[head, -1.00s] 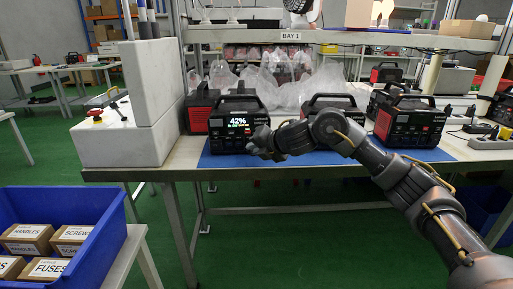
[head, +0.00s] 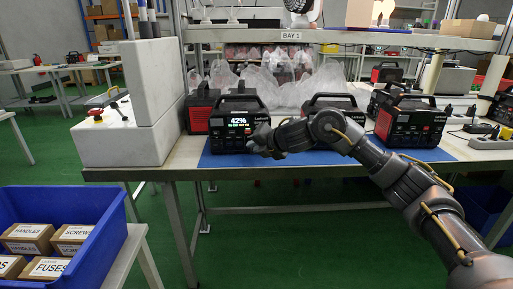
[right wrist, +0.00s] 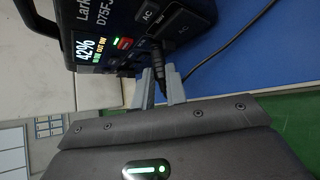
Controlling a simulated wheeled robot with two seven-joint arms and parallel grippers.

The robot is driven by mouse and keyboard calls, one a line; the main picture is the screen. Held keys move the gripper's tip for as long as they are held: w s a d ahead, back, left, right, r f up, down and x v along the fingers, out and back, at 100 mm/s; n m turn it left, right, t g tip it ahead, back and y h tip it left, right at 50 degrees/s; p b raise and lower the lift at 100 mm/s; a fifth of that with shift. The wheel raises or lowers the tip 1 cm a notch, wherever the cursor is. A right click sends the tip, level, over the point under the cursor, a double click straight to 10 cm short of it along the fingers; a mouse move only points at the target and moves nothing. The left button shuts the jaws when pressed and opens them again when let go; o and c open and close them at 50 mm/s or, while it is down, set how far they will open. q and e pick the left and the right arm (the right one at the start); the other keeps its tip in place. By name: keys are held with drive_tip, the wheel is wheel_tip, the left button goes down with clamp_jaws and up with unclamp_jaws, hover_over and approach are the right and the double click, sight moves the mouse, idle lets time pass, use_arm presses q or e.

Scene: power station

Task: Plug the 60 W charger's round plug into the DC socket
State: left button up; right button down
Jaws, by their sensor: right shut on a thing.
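The power station (head: 218,143) with a lit 42% display stands upright at the left end of the blue mat. Its front panel (right wrist: 122,24) fills the top of the right wrist view, with AC outlets beside the display. My right gripper (head: 256,147) is at the lower right of that front. In the wrist view its two grey fingers (right wrist: 161,92) are shut on the charger's black plug (right wrist: 159,66). The plug points at the panel and its tip meets it. The socket is hidden there, and I cannot tell how deep the plug sits. My left gripper is out of view.
A black cable (right wrist: 215,52) runs across the blue mat (head: 330,158). Other power stations (head: 412,122) stand to the right and behind. A grey block stand (head: 115,140) is close on the left. Power strips (head: 490,143) lie at the right. A blue bin (head: 112,225) holds boxes.

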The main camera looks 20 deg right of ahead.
drive_tip(key=shift+w, duration=0.25)
idle(0.6)
drive_tip(key=c, duration=1.3)
unclamp_jaws()
drive_tip(key=shift+c, duration=0.2)
